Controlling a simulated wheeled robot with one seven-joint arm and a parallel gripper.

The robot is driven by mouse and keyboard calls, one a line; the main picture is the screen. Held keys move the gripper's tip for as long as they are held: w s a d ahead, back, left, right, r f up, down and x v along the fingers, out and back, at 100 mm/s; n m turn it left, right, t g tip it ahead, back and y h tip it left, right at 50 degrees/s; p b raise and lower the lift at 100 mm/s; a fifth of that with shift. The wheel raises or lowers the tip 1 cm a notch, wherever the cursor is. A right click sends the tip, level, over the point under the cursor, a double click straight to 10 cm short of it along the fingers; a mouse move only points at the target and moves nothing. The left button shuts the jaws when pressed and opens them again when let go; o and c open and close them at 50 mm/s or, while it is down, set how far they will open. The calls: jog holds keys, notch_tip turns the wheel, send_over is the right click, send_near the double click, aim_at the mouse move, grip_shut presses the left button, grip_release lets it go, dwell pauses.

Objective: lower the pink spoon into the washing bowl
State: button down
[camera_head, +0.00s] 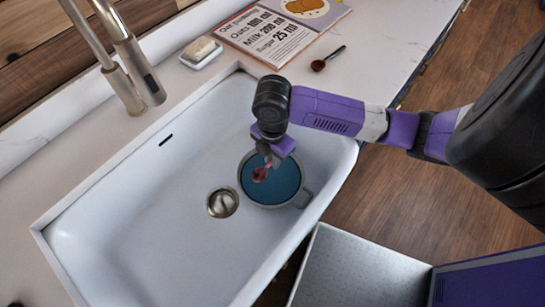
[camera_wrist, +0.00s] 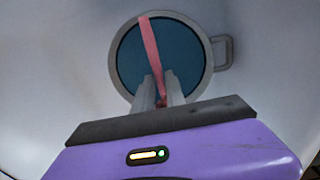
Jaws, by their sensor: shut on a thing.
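The pink spoon (camera_head: 260,174) is held in my gripper (camera_head: 268,158), over the washing bowl. The washing bowl (camera_head: 304,194) is grey and round with blue inside and a handle at its lower right; it stands in the white sink. In the wrist view my gripper (camera_wrist: 160,90) is shut on the pink spoon (camera_wrist: 150,43), whose length reaches toward the far rim of the bowl (camera_wrist: 208,72). I cannot tell whether the spoon touches the blue inside. My gripper hides the near part of the bowl in the wrist view.
The sink (camera_head: 120,235) has a round drain (camera_head: 222,202) left of the bowl. A faucet (camera_head: 130,65) stands at the back left. A soap dish (camera_head: 202,54), a recipe book (camera_head: 270,35) and a dark scoop (camera_head: 328,59) lie on the counter behind. The sink's left part is clear.

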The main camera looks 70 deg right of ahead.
jog(key=shift+f, duration=0.2)
jog(key=shift+f+b, duration=3.1)
jog(key=shift+f, duration=0.6)
jog(key=c, duration=1.3)
grip_release()
jog(key=shift+r, duration=3.95)
jog(key=shift+s, duration=0.1)
